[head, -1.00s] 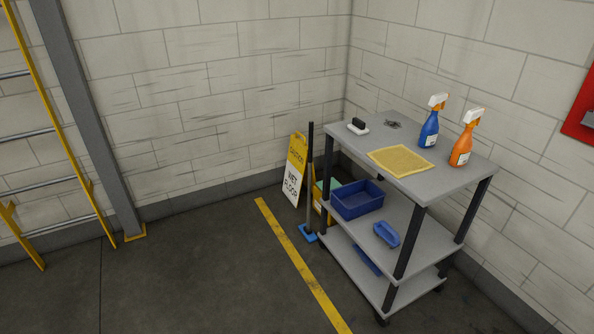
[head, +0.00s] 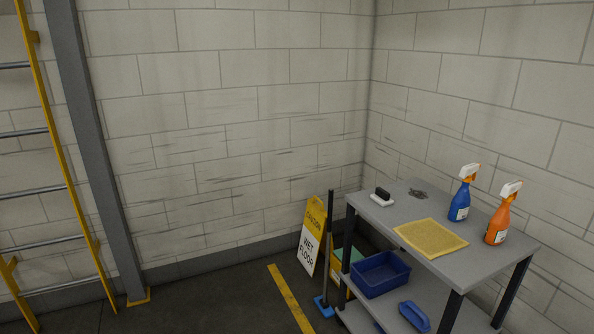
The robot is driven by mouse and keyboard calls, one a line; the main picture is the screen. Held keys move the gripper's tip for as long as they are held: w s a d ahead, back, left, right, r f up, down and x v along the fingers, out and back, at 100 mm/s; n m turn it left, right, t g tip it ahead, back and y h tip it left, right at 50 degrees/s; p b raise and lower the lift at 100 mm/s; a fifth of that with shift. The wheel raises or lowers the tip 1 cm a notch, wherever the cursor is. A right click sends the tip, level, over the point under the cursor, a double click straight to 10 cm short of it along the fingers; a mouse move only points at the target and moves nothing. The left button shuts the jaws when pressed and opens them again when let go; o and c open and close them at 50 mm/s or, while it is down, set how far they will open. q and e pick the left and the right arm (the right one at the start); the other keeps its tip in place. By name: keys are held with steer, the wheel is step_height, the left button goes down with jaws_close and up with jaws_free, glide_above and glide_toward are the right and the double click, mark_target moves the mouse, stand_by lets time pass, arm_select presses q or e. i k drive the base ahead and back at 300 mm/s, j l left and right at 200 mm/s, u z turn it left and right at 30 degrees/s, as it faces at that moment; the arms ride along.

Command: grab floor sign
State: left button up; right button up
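The floor sign (head: 313,238) is a yellow and white folding board with the words "CAUTION WET FLOOR". It stands upright on the floor near the back wall, left of the grey cart. A dark handle with a blue foot (head: 325,304) stands just right of it, close in front of its right edge. A yellow and green thing, partly hidden, is behind the handle. Neither of my grippers shows in the head view.
The grey cart (head: 478,265) stands in the right corner. It holds a blue spray bottle (head: 459,203), an orange spray bottle (head: 500,222), a yellow cloth (head: 430,238), a brush (head: 382,197) and a blue bin (head: 380,276). A yellow ladder (head: 62,150) is at left. Floor left of the yellow line (head: 289,298) is clear.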

mark_target(314, 233)
steer(key=i+u, duration=0.25)
steer(key=i, duration=2.1)
steer(key=i+j+z, duration=0.15)
steer(key=i+z, duration=0.25)
steer(key=i, duration=0.2)
steer(key=i+j+z, duration=0.85)
steer(key=i, duration=0.2)
